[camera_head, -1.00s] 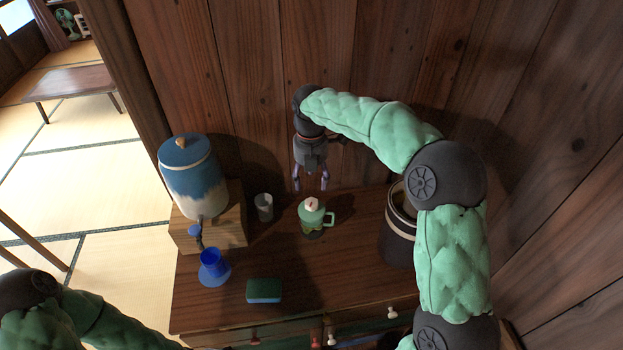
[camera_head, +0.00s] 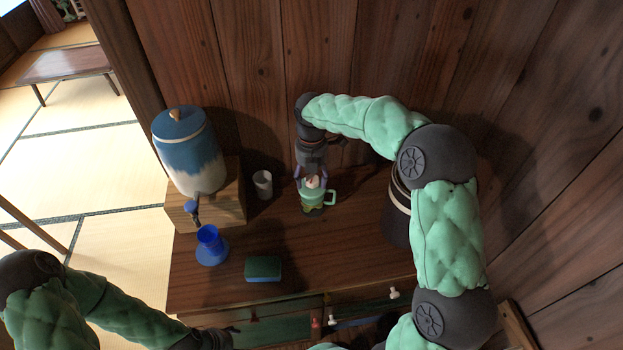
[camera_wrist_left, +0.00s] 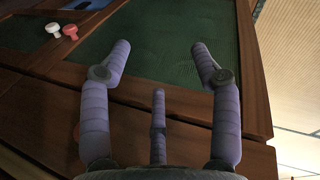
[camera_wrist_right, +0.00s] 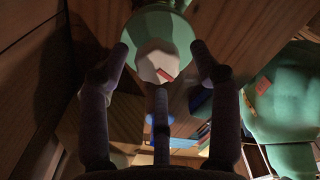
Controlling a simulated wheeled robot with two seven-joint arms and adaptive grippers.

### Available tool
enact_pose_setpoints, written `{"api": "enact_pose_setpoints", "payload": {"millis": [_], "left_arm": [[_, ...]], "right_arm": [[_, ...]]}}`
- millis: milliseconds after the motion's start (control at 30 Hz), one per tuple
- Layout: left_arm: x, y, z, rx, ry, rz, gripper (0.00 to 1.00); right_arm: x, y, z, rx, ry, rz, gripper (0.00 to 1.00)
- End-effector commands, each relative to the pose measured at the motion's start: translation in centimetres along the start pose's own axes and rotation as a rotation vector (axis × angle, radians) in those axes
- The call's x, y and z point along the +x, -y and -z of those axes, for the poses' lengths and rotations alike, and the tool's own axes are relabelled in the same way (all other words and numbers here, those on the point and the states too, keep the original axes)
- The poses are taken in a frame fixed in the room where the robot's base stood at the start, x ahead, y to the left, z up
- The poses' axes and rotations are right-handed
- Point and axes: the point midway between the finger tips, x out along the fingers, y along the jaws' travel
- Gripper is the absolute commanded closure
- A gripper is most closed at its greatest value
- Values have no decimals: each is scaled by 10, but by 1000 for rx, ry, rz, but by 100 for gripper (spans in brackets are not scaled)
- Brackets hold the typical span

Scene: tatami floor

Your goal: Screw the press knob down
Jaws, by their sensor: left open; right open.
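The green press (camera_head: 312,202) stands upright on the wooden cabinet, its handle to the right. Its pale press knob (camera_head: 314,181) sits on top. In the right wrist view the pale knob (camera_wrist_right: 157,62) lies between the spread fingertips, with the green lid (camera_wrist_right: 160,25) beyond. I cannot tell whether the fingers touch it. My left gripper (camera_wrist_left: 161,46) is open and empty before the cabinet's green front.
A blue-white dispenser (camera_head: 190,155) on a wooden box (camera_head: 228,205), a grey cup (camera_head: 263,184), a blue cup (camera_head: 209,242) and a green-blue sponge (camera_head: 263,269) are to the left. A dark pot (camera_head: 397,218) stands close on the right. The wooden wall is behind.

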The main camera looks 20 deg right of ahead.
Motion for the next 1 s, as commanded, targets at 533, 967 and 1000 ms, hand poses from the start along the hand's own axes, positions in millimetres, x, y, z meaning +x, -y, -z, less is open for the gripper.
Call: {"api": "enact_pose_setpoints", "payload": {"millis": [533, 967, 1000], "left_arm": [[0, 0, 0, 0, 0, 0, 37], [-6, -2, 0, 0, 0, 0, 37], [-8, -3, 0, 0, 0, 0, 37]], "right_arm": [[2, 0, 0, -1, 0, 0, 93], [2, 0, 1, 45, -3, 2, 94], [1, 0, 2, 61, -3, 3, 94]]}}
